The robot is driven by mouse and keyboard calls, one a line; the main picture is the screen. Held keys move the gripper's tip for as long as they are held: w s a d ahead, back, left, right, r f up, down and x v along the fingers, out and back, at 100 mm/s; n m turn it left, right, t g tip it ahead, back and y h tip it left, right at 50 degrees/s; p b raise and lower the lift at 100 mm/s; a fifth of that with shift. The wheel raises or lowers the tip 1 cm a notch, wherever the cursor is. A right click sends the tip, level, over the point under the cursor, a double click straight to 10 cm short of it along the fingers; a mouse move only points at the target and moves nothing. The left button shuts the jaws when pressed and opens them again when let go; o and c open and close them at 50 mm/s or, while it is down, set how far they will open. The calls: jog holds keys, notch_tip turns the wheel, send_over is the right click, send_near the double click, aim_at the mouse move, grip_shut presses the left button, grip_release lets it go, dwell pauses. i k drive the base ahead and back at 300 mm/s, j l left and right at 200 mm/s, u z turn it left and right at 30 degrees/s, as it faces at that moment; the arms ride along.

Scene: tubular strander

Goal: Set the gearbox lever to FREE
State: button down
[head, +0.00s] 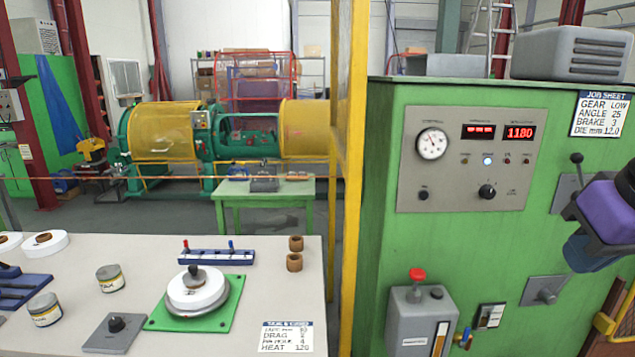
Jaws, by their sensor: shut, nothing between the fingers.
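A lever with a black ball knob (577,158) stands on a grey plate (563,193) at the right of the green cabinet (470,240). It looks like the gearbox lever, but no label on it can be read. Its stem runs down from the knob, leaning slightly. My purple and black arm part (605,212) covers the plate's right side, so any position marks there are hidden. My arm enters from the right edge, close to the lever in the picture; I cannot tell whether they touch. No gripper fingers can be made out.
The job sheet (601,114) reads GEAR LOW, ANGLE 25, BRAKE 3, DIE mm 12.0. A gauge panel (465,185) shows 1180. Below are a red-knobbed box (415,315) and a grey knob plate (530,291). A yellow post (350,200) separates the cabinet from a cluttered table (140,260).

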aim_at(577, 157)
jog(key=z, duration=0.35)
jog(key=l+z, duration=0.15)
jog(key=z, duration=0.15)
jog(key=i+z, duration=0.1)
jog(key=z, duration=0.25)
jog(key=i+j+z, duration=0.1)
jog(key=j, duration=0.2)
jog(key=i+j+z, duration=0.1)
jog(key=j, duration=0.2)
